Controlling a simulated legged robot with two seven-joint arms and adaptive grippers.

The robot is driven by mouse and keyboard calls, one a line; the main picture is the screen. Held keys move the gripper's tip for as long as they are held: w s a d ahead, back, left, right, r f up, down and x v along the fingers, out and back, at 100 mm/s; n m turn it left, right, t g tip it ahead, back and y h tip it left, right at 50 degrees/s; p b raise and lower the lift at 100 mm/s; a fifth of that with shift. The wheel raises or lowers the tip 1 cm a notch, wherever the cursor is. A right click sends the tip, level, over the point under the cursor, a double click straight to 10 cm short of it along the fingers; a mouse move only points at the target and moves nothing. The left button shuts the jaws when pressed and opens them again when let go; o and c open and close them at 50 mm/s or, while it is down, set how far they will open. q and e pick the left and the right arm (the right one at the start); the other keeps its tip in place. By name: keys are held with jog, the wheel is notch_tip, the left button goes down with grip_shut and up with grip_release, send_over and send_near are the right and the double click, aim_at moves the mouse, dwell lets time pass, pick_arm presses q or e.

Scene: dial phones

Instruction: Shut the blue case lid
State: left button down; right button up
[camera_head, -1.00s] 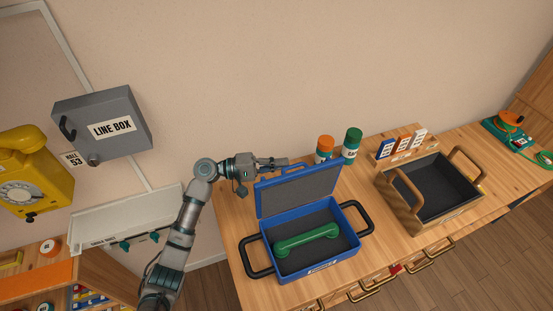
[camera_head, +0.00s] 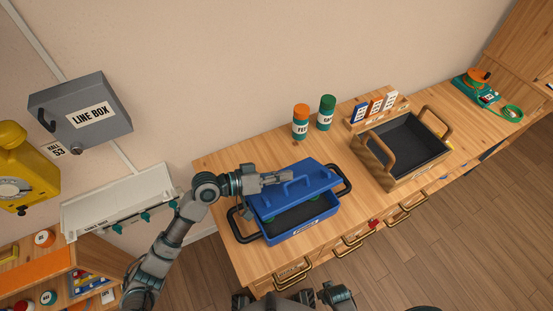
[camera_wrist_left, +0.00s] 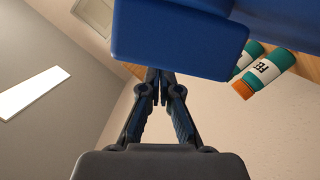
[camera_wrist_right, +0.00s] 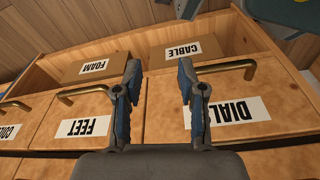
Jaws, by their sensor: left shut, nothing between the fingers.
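The blue case (camera_head: 300,234) stands on the wooden bench, with black side handles. Its lid (camera_head: 318,172) is tilted low over the case, with a gap at the front that shows the dark inside. Only small green bits of the handset (camera_head: 268,219) show under the lid. My left gripper (camera_head: 286,177) is shut and empty, at the lid's upper left side. In the left wrist view, the lid (camera_wrist_left: 180,40) fills the top, close to the closed fingertips (camera_wrist_left: 157,74). My right gripper (camera_wrist_right: 158,75) is open and empty, in front of labelled drawers.
An orange-capped bottle (camera_head: 300,122) and a green-capped bottle (camera_head: 326,112) stand behind the case. A grey line box (camera_head: 82,112) and yellow phone (camera_head: 28,165) are at the left.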

aim_at(284, 201)
pick_arm(q)
jog(key=s+f+m, duration=0.1)
jog(key=s+d+f+m+t, duration=0.1)
jog(key=s+f, duration=0.1)
jog(key=s+f+m+y, duration=0.1)
jog(key=shift+s+d+f+m, duration=0.3)
jog(key=shift+d+f+m, duration=0.1)
jog(key=shift+s+d+f+m+t, duration=0.2)
jog(key=shift+s+f+m+t, duration=0.15)
jog(key=shift+f, duration=0.15)
jog(key=shift+s+d+f+m, duration=0.1)
jog(key=shift+s+f+m, duration=0.15)
jog(key=shift+f, duration=0.2)
pick_arm(e)
jog(key=shift+s+d+r, duration=0.35)
jog(key=shift+s+r, duration=0.05)
jog(key=shift+s, duration=0.2)
pick_arm(q)
jog(key=shift+f, duration=0.2)
pick_arm(e)
jog(key=shift+r, duration=0.1)
